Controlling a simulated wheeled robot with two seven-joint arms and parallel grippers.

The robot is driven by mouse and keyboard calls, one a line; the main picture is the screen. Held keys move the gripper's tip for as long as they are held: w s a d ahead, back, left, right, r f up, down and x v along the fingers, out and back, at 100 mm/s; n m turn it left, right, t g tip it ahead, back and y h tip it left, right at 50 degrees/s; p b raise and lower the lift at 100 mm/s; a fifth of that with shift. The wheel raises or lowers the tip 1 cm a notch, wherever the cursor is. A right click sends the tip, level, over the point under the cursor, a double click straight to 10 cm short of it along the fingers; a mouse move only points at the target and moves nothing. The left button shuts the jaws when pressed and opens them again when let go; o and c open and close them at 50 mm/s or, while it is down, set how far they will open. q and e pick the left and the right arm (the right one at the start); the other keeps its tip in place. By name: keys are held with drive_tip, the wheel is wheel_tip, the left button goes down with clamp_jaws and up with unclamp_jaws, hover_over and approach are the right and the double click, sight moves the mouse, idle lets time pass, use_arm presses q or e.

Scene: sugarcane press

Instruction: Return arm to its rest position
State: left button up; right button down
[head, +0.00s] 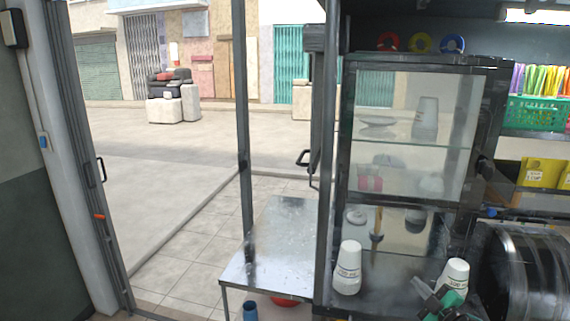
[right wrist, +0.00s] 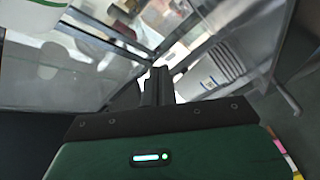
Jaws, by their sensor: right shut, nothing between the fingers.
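My right gripper (head: 420,285) is at the lower right of the head view, in front of the counter, with its green body showing. In the right wrist view its dark fingers (right wrist: 160,72) are together and hold nothing. A white cup with printed lettering (head: 455,273) stands just behind and beside the gripper; I cannot tell whether they touch. A second white cup (head: 348,267) stands upright to the left, clear of the gripper. My left gripper is not in view.
A glass-fronted cabinet (head: 409,60) stands behind the cups. A dark round drum-like machine (head: 525,270) is close on the right. A metal table (head: 285,235) is to the left. Shelves with a green basket (head: 535,112) are at the far right.

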drive_tip(key=s+a+f+m+g+h, duration=0.3)
drive_tip(key=s+a+f+m, duration=0.25)
drive_tip(key=s, duration=0.45)
drive_tip(key=s+a+f+m+g+h, duration=0.2)
drive_tip(key=s+a+f+m+g, duration=0.2)
drive_tip(key=s+a+f, duration=0.45)
drive_tip(key=s+a+r+m+g, duration=0.1)
drive_tip(key=s+g, duration=0.3)
drive_tip(key=s, duration=0.8)
drive_tip(key=s+a+r+m+g, duration=0.1)
drive_tip(key=s+a+m+g, duration=0.15)
drive_tip(key=s, duration=1.05)
wheel_tip(320, 180, down, 35)
drive_tip(key=n+g+b, duration=0.1)
drive_tip(key=g+b, duration=0.1)
drive_tip(key=b, duration=0.3)
drive_tip(key=s+d+f+b, duration=0.2)
drive_tip(key=s+f, duration=0.7)
drive_tip(key=f, duration=0.3)
drive_tip(key=s+d+f+g+b, duration=0.1)
drive_tip(key=s+d+f+b, duration=0.1)
drive_tip(key=s+f, duration=0.8)
wheel_tip(320, 180, down, 3)
drive_tip(key=shift+r, duration=0.2)
